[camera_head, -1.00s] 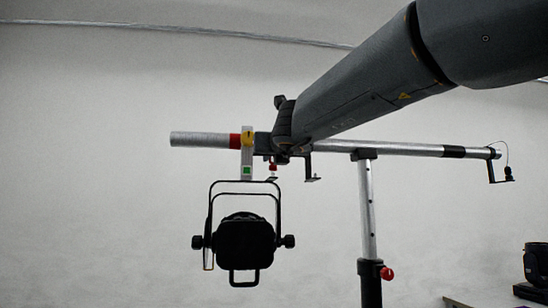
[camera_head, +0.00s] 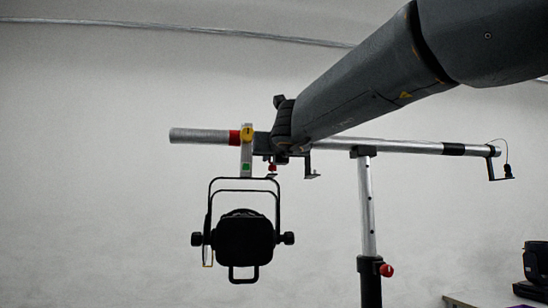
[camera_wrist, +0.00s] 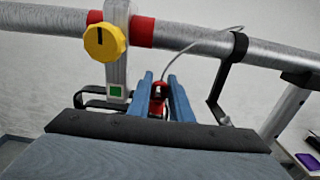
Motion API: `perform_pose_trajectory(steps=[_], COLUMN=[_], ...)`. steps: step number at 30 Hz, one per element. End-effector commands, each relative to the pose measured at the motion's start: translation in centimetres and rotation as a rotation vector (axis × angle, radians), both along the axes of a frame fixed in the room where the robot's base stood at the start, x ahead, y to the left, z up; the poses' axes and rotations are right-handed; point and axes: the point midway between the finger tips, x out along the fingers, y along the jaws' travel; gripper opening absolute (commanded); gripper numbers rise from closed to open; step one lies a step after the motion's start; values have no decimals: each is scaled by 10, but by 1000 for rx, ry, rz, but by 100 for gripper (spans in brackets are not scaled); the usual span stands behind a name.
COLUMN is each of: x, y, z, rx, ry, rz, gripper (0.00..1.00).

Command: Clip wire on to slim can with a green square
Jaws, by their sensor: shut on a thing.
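A slim black can (camera_head: 244,240) hangs from the bar by a black yoke and a pale clamp. The clamp bears a green square (camera_head: 246,167) and a yellow knob (camera_head: 247,134); the wrist view shows this green square (camera_wrist: 115,91) and knob (camera_wrist: 105,42) too. My gripper (camera_wrist: 165,88) has its blue fingers shut on a red clip (camera_wrist: 157,100), the end of the thin wire (camera_wrist: 215,46). The wire rises right from the clip towards the bar. The clip is just right of the clamp. In the head view my arm hides most of the gripper.
The metal bar (camera_head: 400,148) runs across, on a stand (camera_head: 367,215) with a red knob. A black bracket (camera_wrist: 232,65) hangs from the bar right of my fingers. Another bracket (camera_head: 490,170) with a wire hangs at the bar's right end. A dark device (camera_head: 537,265) stands lower right.

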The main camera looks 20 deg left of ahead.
Motion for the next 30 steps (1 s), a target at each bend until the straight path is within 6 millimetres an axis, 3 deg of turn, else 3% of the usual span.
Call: perform_pose_trajectory(steps=[30], x=[0], y=[0], z=[-8], rx=[0], ry=[0], rz=[0], gripper=[0])
